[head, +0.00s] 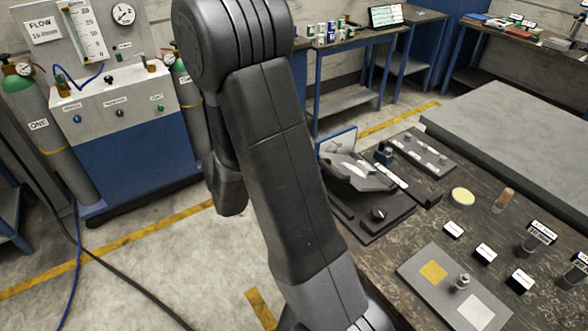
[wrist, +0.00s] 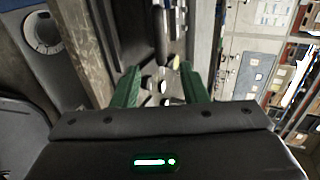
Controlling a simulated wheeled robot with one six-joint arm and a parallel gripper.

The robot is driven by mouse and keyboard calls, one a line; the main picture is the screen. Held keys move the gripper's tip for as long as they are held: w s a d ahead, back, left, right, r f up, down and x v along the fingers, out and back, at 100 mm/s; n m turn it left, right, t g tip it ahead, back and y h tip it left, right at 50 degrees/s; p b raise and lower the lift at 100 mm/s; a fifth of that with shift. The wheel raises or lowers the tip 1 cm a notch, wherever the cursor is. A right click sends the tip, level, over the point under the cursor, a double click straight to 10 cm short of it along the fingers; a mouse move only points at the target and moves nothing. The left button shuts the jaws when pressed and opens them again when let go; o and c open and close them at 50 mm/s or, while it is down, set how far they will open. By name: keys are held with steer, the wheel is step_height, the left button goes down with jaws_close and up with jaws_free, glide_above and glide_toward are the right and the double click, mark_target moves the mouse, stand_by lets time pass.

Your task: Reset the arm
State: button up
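My gripper (wrist: 160,87) shows in the wrist view as two green fingers standing well apart. It is open, and I see nothing held between them; small things on a dark surface show in the background beyond. In the head view my dark grey arm rises through the middle of the picture, bent near the top. My gripper's fingers cannot be made out there. The arm hides part of the floor and the back wall. A dark instrument with a tilted grey part (head: 360,178) stands on the workbench (head: 410,235), right of my arm.
A grey plate (head: 435,290) with a yellow and a white square bears a small metal piece (head: 462,282). Several labelled items stand on the bench's right. A blue and white gas panel (head: 125,115) and cylinders (head: 38,122) stand left. The floor between has free room.

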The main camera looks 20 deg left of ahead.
mark_target(327, 170)
steer(key=shift+w+d, duration=0.1)
steer(key=x, duration=1.3)
steer(key=shift+w+d+f+p, duration=0.15)
steer(key=shift+f+p, duration=0.15)
stand_by(0.3)
